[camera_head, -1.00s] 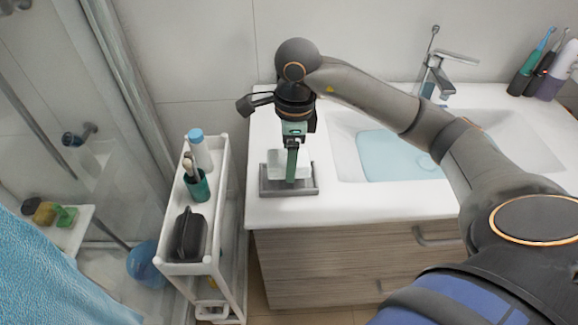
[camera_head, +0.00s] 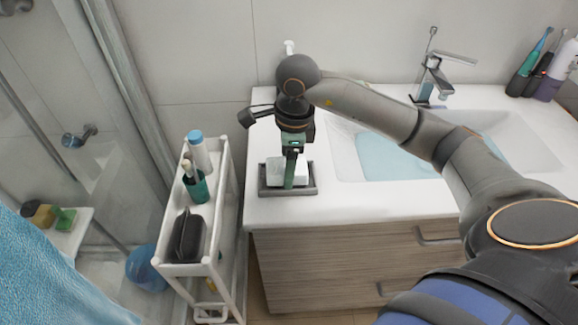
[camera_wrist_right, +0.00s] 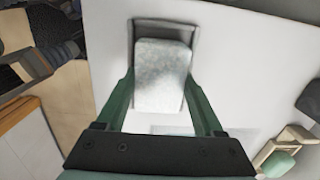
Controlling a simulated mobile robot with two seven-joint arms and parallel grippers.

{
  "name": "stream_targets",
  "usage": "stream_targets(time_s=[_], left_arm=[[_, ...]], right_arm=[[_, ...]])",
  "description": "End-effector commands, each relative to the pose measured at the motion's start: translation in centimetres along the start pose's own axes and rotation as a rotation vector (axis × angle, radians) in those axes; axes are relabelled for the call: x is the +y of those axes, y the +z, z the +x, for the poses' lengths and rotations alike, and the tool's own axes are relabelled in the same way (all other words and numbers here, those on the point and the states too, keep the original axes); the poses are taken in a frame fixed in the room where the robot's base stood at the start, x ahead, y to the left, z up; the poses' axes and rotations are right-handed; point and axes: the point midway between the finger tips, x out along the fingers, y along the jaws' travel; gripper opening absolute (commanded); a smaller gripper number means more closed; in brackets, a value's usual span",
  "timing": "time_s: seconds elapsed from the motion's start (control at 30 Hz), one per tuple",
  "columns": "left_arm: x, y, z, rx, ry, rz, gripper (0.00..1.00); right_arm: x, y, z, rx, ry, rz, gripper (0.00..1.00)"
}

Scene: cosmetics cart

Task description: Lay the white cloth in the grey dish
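The white cloth (camera_head: 274,172) is a small thick block-like pad. The dish (camera_wrist_right: 165,24) is a shallow rectangular tray on the white counter. My right gripper (camera_head: 289,183) points straight down over the dish. In the right wrist view its two green fingers (camera_wrist_right: 160,78) lie against opposite sides of the cloth, with no clear gap. Whether the cloth touches the dish floor is hard to tell. My left gripper is out of view.
A white cart (camera_head: 188,268) with a blue-capped bottle (camera_head: 200,152), a green cup (camera_head: 196,187) and a dark bag (camera_head: 188,237) stands left of the counter. The basin (camera_head: 395,155) and faucet (camera_head: 436,75) are to the right. A white spout (camera_head: 289,46) shows behind my wrist.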

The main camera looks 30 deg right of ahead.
Motion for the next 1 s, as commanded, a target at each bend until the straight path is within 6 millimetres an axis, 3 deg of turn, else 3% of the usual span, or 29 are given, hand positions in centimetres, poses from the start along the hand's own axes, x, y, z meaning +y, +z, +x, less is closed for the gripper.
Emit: stream_targets(time_s=[0.03, 0.27, 0.57, 0.77, 1.0], left_arm=[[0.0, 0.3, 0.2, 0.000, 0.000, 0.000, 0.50], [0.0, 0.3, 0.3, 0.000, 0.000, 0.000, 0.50], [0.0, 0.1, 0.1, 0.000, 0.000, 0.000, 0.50], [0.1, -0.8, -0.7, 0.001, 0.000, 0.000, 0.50], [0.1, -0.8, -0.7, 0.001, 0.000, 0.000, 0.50]], right_arm=[[0.7, -0.3, 2.1, 0.025, 0.026, 0.001, 0.74], [0.8, -0.3, 2.1, 0.024, 0.027, 0.000, 0.99], [0.8, -0.2, 1.9, 0.023, 0.029, -0.001, 0.99], [0.7, 0.0, 0.0, 0.020, 0.027, -0.002, 0.99], [0.4, 0.1, -6.3, 0.019, 0.020, -0.003, 0.99]])
